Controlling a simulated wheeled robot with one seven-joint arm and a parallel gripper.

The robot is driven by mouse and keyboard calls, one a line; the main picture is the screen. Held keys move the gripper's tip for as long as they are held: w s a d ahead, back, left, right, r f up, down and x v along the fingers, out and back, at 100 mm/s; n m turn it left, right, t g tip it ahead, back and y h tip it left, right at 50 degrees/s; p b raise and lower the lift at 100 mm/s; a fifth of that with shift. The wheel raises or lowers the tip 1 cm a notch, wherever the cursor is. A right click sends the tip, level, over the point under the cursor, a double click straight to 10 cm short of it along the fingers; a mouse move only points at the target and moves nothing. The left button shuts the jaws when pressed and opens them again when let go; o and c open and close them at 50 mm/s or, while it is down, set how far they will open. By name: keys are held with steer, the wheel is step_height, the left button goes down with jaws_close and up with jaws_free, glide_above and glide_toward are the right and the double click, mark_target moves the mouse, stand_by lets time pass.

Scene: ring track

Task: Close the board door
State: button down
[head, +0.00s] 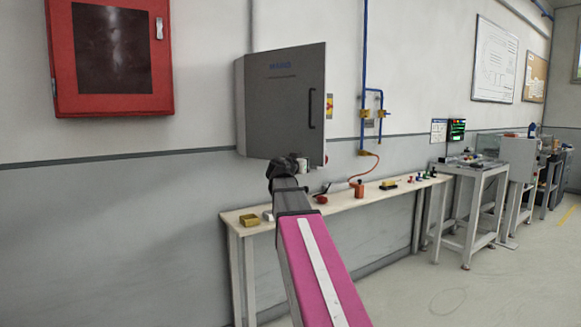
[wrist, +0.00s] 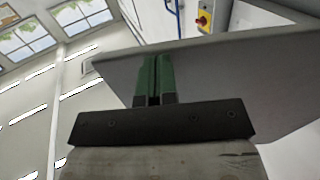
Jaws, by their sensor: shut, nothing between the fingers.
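The board is a grey wall cabinet, and its door (head: 284,100) has a dark vertical handle (head: 311,108) near its right edge. The door stands partly open, its right edge swung out from the wall. In the wrist view a grey panel, apparently the door (wrist: 225,75), spans the picture behind the fingers. My gripper (wrist: 154,62) has green fingers pressed together, with nothing between them. In the head view my arm reaches up to the door's lower edge, and the fingertips are hidden. I cannot tell whether they touch the door.
A red wall box (head: 112,58) hangs at the left. A narrow bench (head: 345,203) with small items runs below the cabinet. Blue pipes (head: 364,70) and a yellow-and-red switch (head: 329,107) lie right of the door. Open floor is at the right.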

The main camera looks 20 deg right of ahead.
steer(key=w+d+n+t+y, duration=0.3)
steer(key=w+d, duration=1)
steer(key=w, duration=0.1)
steer(key=w+d, duration=0.2)
steer(key=w, duration=1.7)
steer(key=shift+d, duration=0.15)
steer(key=shift+w+r, duration=0.15)
steer(key=shift+w, duration=0.05)
steer(key=shift+s, duration=0.1)
steer(key=s+d, duration=0.3)
steer(key=s, duration=1.1)
steer(key=shift+s+d, duration=0.2)
steer(key=shift+d, duration=0.05)
